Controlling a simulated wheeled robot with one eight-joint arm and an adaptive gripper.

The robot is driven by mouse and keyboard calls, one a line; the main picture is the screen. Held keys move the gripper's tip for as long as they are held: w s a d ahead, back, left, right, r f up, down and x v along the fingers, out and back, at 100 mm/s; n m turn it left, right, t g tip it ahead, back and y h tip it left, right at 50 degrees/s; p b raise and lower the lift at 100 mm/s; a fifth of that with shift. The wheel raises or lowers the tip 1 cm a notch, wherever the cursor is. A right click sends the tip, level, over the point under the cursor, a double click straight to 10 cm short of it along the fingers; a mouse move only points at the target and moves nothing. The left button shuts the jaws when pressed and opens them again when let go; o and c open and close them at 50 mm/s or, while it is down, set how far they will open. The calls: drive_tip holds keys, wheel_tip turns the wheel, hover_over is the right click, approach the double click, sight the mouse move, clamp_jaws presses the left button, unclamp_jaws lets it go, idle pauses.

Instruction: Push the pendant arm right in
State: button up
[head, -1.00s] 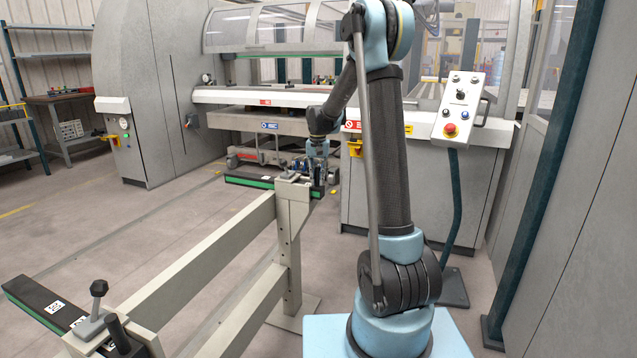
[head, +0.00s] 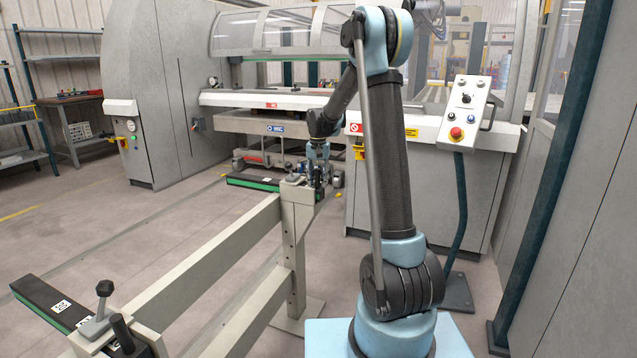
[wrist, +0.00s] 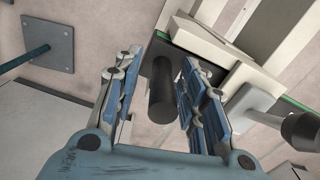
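The control pendant (head: 466,112) sits on a bent teal post (head: 461,205) at the right in the head view. At the rack's far end a black bar with a green edge (head: 252,183) lies across the post top; I cannot tell which of these is the pendant arm. My gripper (head: 318,178) is at that bar's right end. In the wrist view my gripper (wrist: 160,62) is open, its fingers either side of a black cylindrical handle (wrist: 162,92). A gap shows at the left finger; contact at the right is unclear.
A beige rack beam (head: 215,258) runs from near left to the far post. A second black bar (head: 42,298) with a clamp lever (head: 101,308) is at its near end. The bender (head: 290,101) stands behind. Open floor (head: 110,220) lies left; a grey panel (head: 580,220) closes the right.

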wheel_tip(320, 180, up, 12)
drive_tip(key=shift+f, duration=0.1)
idle(0.5)
